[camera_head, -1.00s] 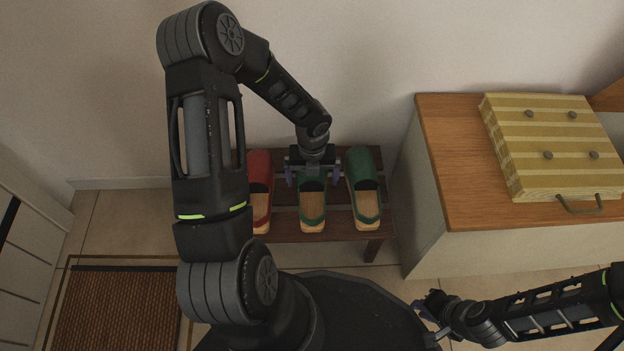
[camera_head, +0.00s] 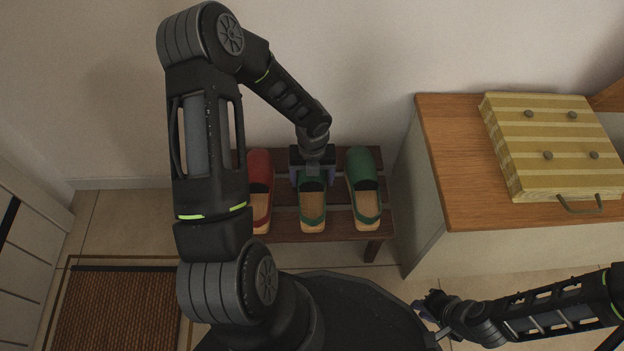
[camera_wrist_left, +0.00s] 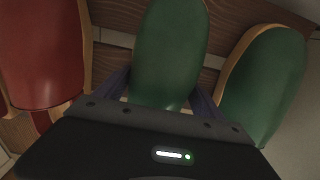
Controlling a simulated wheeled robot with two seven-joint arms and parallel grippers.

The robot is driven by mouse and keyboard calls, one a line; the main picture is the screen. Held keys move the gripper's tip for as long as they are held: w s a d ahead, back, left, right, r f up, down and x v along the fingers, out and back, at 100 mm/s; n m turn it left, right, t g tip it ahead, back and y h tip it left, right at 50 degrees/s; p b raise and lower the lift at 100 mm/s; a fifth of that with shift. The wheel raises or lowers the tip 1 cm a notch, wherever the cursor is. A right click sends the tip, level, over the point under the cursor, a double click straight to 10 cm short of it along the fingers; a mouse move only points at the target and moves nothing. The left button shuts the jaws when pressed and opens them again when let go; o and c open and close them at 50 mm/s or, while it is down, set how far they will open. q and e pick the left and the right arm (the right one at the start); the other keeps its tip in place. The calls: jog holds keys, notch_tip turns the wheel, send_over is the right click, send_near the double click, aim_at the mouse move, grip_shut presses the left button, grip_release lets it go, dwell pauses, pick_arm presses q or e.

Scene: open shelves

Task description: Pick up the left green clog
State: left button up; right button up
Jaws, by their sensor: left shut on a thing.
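The left green clog (camera_head: 312,207) stands on the dark wooden shelf (camera_head: 285,222), between the red clog (camera_head: 261,190) and the right green clog (camera_head: 364,190). My left gripper (camera_head: 313,178) is shut on the left green clog, over its toe part, which it partly hides in the head view. In the left wrist view the clog's green toe (camera_wrist_left: 170,55) lies between the two fingers. The red clog (camera_wrist_left: 42,55) and the right green clog (camera_wrist_left: 265,85) lie on either side. My right gripper (camera_head: 428,306) is away at the lower right; its jaws are too small to read.
A wooden-topped cabinet (camera_head: 450,170) stands to the right of the shelf, with a striped box (camera_head: 550,145) on it. A brown mat (camera_head: 115,310) lies on the floor at the lower left. The wall is close behind the shelf.

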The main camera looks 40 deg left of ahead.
pick_arm(q)
notch_tip(320, 180, up, 10)
jog(key=p, duration=0.5)
dwell(0.7)
